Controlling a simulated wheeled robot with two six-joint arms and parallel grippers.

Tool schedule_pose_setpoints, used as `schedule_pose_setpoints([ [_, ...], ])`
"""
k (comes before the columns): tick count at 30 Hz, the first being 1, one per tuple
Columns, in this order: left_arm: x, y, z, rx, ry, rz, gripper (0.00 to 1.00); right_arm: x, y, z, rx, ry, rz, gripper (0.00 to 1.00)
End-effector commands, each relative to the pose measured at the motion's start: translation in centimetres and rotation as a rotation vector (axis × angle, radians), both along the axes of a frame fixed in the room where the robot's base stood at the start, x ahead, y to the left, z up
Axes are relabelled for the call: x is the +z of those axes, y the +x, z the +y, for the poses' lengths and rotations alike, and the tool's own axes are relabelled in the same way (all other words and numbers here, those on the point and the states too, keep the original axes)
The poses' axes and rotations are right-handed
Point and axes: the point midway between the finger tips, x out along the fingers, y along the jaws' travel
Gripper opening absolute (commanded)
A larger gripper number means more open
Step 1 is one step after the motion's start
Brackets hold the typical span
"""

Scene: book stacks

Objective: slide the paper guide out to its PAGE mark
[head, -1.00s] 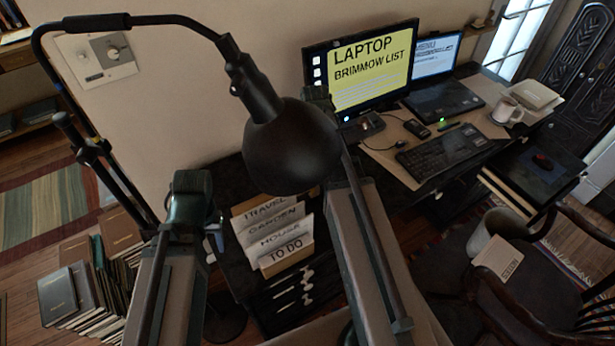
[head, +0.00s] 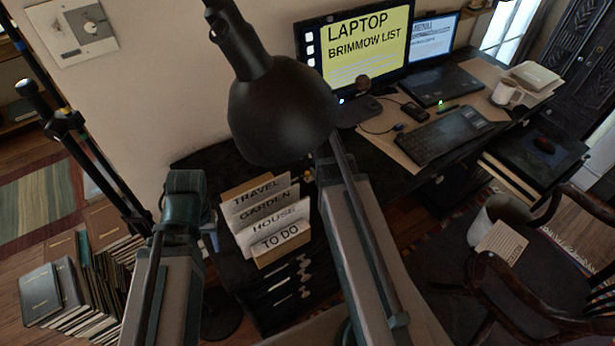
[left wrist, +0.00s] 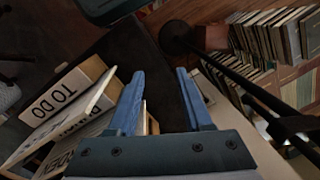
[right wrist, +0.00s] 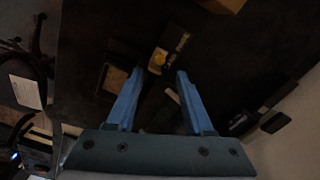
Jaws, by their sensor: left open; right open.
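No part in view is clearly the paper guide, and I cannot read a PAGE mark. In the right wrist view a small dark device (right wrist: 180,42) with a yellow knob (right wrist: 159,57) and small pale lettering lies just beyond my fingertips; I cannot tell whether the guide belongs to it. My right gripper (right wrist: 160,75) is open and empty, with the device past the gap between its fingers. My left gripper (left wrist: 160,75) is open and empty over a dark surface, beside the folder rack. In the head view the lamp hides the end of my right arm.
A black lamp (head: 278,115) hangs across the head view. A rack of folders (head: 265,222) stands between my arms. A monitor (head: 355,55), laptop (head: 440,85), keyboard (head: 445,132) and mug (head: 506,94) stand on the desk to the right. Books (head: 45,292) are piled on the floor at left.

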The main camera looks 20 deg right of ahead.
Motion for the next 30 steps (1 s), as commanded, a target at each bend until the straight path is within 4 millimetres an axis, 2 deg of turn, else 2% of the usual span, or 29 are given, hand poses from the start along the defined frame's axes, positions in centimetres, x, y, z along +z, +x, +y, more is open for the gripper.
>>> schedule_pose_setpoints([
  [1,-1.5,0.0,0.0,0.000,0.000,0.000,0.50,-1.5,0.0,0.0,0.000,0.000,0.000,0.52],
  [12,-6.0,0.0,0.0,0.000,0.000,0.000,0.50,-6.0,0.0,0.0,0.000,0.000,0.000,0.52],
  [24,-6.3,0.0,0.0,0.000,0.000,0.000,0.50,-6.3,0.0,0.0,0.000,0.000,0.000,0.52],
  [30,-6.3,0.0,0.0,0.000,0.000,0.000,0.50,-6.3,0.0,0.0,0.000,0.000,0.000,0.16],
])
